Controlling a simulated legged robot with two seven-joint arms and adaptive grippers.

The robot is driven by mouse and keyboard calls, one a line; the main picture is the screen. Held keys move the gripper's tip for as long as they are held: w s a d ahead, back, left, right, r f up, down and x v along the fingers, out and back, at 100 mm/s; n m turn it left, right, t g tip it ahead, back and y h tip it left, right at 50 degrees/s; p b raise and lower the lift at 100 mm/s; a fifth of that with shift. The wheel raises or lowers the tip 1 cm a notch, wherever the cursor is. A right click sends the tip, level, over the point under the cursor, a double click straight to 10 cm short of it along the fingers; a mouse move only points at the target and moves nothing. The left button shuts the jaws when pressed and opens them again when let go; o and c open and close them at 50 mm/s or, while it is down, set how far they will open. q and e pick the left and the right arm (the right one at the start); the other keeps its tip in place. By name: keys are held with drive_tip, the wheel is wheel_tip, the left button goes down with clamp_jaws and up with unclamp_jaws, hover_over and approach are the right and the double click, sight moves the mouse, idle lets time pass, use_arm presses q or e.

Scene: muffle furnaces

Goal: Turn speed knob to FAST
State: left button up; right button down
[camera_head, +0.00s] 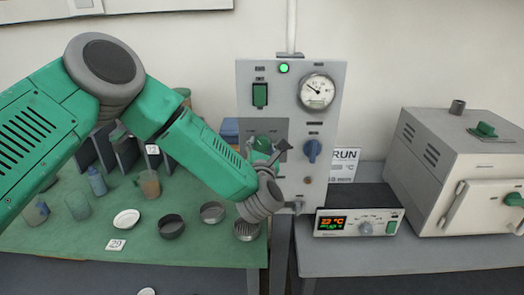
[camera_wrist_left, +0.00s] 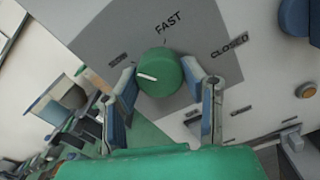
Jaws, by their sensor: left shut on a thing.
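The speed knob (camera_wrist_left: 160,73) is a round green knob with a white pointer line on a grey plate. In the left wrist view its pointer lies toward the left, roughly to the side of the SLOW label (camera_wrist_left: 118,60). The FAST label (camera_wrist_left: 168,22) is above the knob. My left gripper (camera_wrist_left: 162,82) has a finger on each side of the knob and is shut on it. In the head view the left gripper (camera_head: 268,152) reaches up to the panel and partly covers the knob (camera_head: 262,143). My right gripper is not in view.
The control panel (camera_head: 257,75) has a lit green lamp (camera_head: 284,68), a dial gauge (camera_head: 317,92) and a blue knob (camera_head: 312,150). A CLOSED label (camera_wrist_left: 229,46) is right of the speed knob. A furnace (camera_head: 450,165) stands right; dishes and jars cover the green table (camera_head: 75,245).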

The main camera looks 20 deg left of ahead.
use_arm(q)
drive_tip(key=m+b, duration=0.2)
drive_tip(key=m, duration=0.1)
drive_tip(key=shift+f+m, duration=0.1)
drive_tip(key=shift+m, duration=0.3)
drive_tip(key=m+b, duration=0.1)
drive_tip(key=m, duration=0.2)
drive_tip(key=shift+m, duration=0.3)
drive_tip(key=m+b, duration=0.1)
drive_tip(key=m, duration=0.4)
drive_tip(key=shift+d, duration=0.1)
drive_tip(key=shift+s+f+m, duration=0.1)
drive_tip(key=shift+m, duration=1.6)
drive_tip(key=shift+f, duration=0.15)
drive_tip(key=o, duration=1.1)
drive_tip(key=shift+o, duration=0.2)
drive_tip(key=shift+d+r, duration=0.1)
drive_tip(key=shift+r, duration=0.1)
